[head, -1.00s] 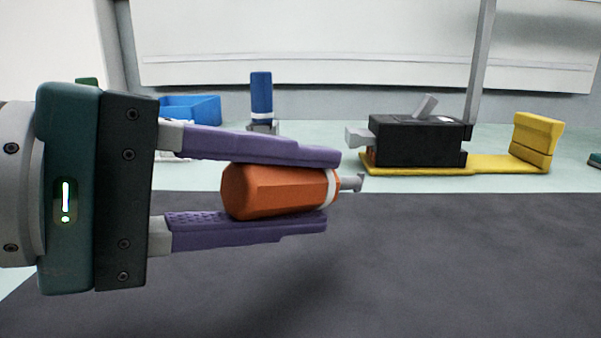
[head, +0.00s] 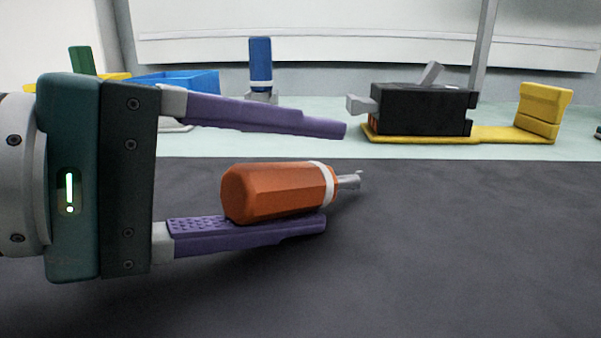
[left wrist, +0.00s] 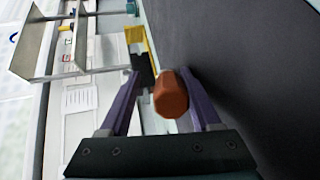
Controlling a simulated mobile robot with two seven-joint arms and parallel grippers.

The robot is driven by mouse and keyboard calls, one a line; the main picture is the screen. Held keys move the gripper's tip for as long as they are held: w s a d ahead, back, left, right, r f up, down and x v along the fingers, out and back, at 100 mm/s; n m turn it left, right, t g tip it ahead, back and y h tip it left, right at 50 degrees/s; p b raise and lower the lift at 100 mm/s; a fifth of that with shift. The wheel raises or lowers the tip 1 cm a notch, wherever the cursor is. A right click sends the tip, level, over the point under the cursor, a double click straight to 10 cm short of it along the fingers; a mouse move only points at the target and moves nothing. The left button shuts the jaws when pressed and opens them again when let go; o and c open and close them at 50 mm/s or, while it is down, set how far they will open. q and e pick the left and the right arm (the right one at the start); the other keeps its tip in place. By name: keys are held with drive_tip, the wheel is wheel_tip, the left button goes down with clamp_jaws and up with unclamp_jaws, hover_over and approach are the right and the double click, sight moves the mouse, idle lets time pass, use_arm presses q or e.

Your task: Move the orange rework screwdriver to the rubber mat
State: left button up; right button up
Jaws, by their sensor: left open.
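The orange screwdriver (head: 275,191) has a faceted handle with a white ring and a short grey tip pointing right. It lies between the open purple fingers of my left gripper (head: 335,174), close to the lower finger and clear of the upper one. The dark rubber mat (head: 450,250) spreads below and around it. I cannot tell whether the handle rests on the mat or on the lower finger. In the left wrist view the handle end (left wrist: 171,95) shows between the fingers, nearer the right one. My right gripper is not in view.
A black breaker (head: 420,110) with a grey lever sits on a yellow base (head: 490,134) behind the mat. A blue-handled tool (head: 260,62) stands upright at the back, beside a blue bin (head: 190,84). The right side of the mat is clear.

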use_arm(q)
drive_tip(key=shift+a+f, duration=0.15)
drive_tip(key=shift+f, duration=0.1)
drive_tip(key=b+v, duration=0.1)
drive_tip(key=v, duration=0.7)
drive_tip(key=shift+s, duration=0.15)
drive_tip(key=shift+s+a+r, duration=0.45)
drive_tip(key=shift+a+r, duration=0.1)
drive_tip(key=shift+a, duration=0.1)
